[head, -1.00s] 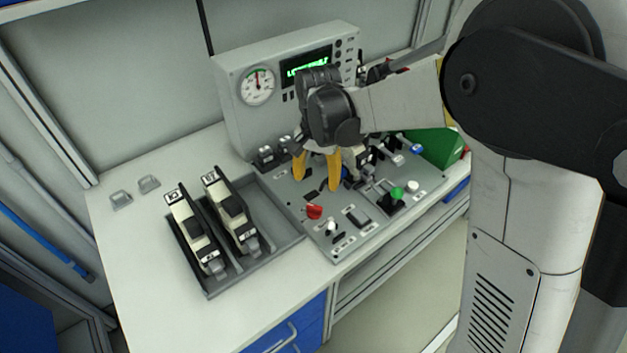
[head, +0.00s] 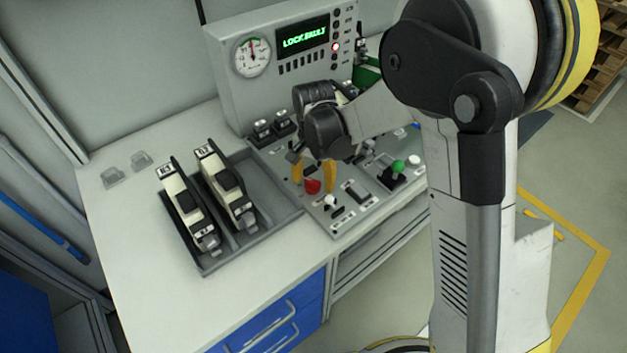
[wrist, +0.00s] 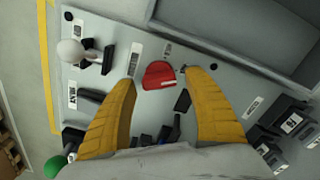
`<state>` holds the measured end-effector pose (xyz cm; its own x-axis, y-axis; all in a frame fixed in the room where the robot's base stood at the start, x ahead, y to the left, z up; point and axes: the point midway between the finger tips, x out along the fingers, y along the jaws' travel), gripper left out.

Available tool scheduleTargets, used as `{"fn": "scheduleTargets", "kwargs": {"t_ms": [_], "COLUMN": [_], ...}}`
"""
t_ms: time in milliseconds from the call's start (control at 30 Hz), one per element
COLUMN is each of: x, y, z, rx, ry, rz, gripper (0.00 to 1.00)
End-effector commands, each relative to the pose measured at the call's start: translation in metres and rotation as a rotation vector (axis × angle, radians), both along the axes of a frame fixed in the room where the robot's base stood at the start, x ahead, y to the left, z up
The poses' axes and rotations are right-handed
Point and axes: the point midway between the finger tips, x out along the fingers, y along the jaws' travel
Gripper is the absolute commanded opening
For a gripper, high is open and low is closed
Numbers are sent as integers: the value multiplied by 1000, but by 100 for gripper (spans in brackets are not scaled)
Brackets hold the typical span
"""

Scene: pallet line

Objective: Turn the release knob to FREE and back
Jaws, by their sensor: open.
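The red release knob (head: 313,186) sits on the grey control panel (head: 338,228) near its front left corner. My gripper (head: 313,190) is open, with its yellow fingertips pointing down close to the knob. In the wrist view the red knob (wrist: 159,76) lies between and slightly beyond the two yellow fingertips (wrist: 161,76), with a gap on each side. The fingers do not appear to touch it. The small labels around the knob are too small to read.
A grey tray (head: 272,220) with two cream-and-black devices (head: 228,190) stands left of the panel. A white-knobbed lever (head: 330,201) and a green-knobbed lever (head: 398,167) stand nearby. Behind is a console with a gauge (head: 251,57) and a display reading "LOCK FAULT" (head: 303,39).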

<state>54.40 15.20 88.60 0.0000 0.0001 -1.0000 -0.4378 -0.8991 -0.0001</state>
Motion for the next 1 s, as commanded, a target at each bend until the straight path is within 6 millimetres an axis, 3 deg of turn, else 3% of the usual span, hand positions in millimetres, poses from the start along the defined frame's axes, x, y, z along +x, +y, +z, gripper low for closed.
{"fn": "scheduleTargets", "kwargs": {"t_ms": [67,233,267,667,1000], "x": [0,0,0,0,0], "y": [0,0,0,0,1], "z": [0,0,0,0,0], "rx": [0,0,0,0,0], "ry": [0,0,0,0,0], "rz": [0,0,0,29,234], "gripper": [61,14,8,8,8]}}
